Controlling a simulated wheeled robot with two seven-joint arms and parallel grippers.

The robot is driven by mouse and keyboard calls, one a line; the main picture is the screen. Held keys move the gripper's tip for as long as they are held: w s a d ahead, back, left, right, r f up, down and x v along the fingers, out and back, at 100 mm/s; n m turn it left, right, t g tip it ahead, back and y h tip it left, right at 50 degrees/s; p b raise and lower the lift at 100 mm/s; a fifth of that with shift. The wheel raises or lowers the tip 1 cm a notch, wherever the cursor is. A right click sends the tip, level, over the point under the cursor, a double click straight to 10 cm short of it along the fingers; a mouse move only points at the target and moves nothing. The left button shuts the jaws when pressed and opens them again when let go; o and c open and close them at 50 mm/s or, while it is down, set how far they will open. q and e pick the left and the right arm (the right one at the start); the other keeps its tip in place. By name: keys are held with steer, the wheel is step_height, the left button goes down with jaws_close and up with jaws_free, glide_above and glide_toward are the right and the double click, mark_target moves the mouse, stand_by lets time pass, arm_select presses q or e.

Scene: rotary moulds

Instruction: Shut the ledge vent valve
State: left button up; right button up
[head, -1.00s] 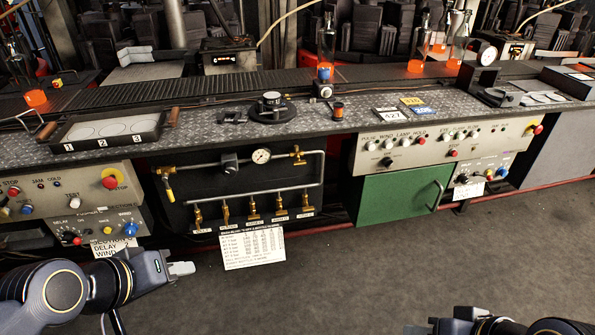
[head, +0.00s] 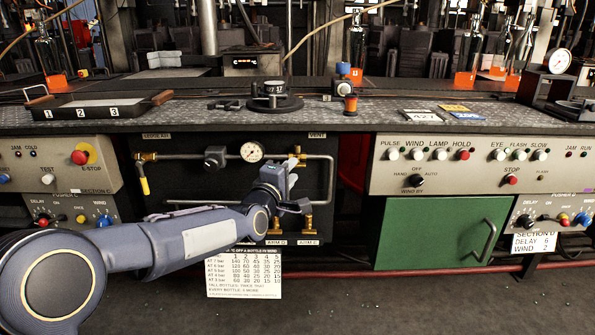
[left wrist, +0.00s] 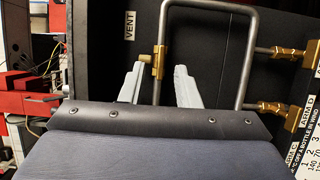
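The brass vent valve (head: 299,154) sits on the grey pipe at the upper right of the dark panel, just below the VENT label (head: 317,135). In the left wrist view the valve (left wrist: 159,62) shows on the pipe, with a short brass stub pointing towards the VENT label (left wrist: 130,25). My left gripper (head: 292,172) is at the panel by the valve. In the left wrist view its two pale fingers (left wrist: 160,68) are spread, with the valve and pipe between them and visible gaps on both sides. Contact cannot be told. My right gripper is out of view.
A pressure gauge (head: 252,151) and a yellow-handled valve (head: 143,178) are on the same panel. A paper chart (head: 243,275) hangs below. A green door (head: 443,233) is at the right.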

mark_target(296, 167)
arm_select(q)
steer(key=shift+x, duration=2.25)
steer(key=shift+c, duration=0.3)
jaws_close()
